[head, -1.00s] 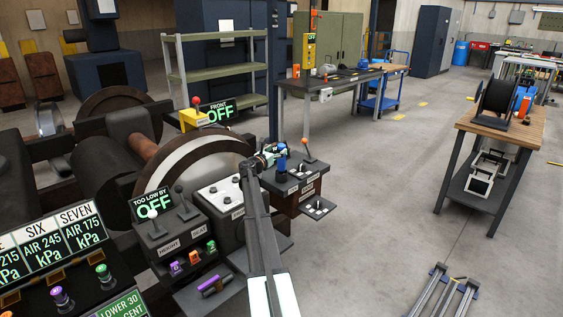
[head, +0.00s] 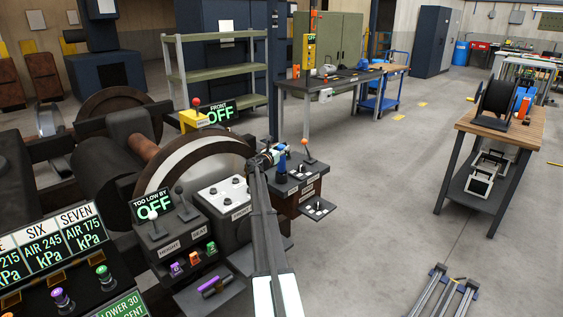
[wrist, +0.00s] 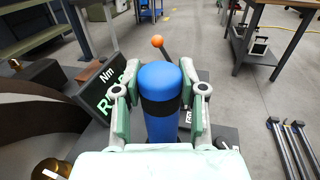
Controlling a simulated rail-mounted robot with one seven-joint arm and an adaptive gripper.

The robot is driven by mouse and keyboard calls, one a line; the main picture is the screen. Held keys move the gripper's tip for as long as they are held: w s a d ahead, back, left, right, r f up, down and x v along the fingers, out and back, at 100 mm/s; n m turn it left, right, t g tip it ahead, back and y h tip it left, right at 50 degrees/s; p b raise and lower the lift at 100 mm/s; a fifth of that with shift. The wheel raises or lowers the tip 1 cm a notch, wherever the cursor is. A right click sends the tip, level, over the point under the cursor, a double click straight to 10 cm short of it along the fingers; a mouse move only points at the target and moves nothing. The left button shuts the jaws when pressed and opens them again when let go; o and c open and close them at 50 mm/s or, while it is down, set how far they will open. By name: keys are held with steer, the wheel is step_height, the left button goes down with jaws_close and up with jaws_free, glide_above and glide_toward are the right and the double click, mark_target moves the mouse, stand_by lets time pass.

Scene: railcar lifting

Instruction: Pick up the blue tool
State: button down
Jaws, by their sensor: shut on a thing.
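The blue tool (wrist: 160,125) is an upright cylinder with a rounded blue top and a black band. In the wrist view it fills the space between the two pale green fingers of my gripper (wrist: 160,78), which is shut on it. Its lower end is hidden behind the gripper body. In the head view the blue tool (head: 282,166) is small and upright at the dark console (head: 296,190), with my gripper (head: 272,155) at its upper left. I cannot tell whether its base touches the console.
An orange-knobbed lever (wrist: 158,42) stands just beyond the tool. A display panel (wrist: 110,100) stands close on the left. A wooden-topped bench (head: 505,125) is at the right with open floor before it. A dark workbench (head: 330,80) stands behind.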

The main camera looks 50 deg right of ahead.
steer(key=shift+r, duration=0.2)
step_height(320, 180, up, 28)
stand_by(0.5)
steer(key=shift+f, duration=0.15)
steer(key=c, duration=1.4)
jaws_free()
jaws_close()
steer(key=shift+p, duration=0.3)
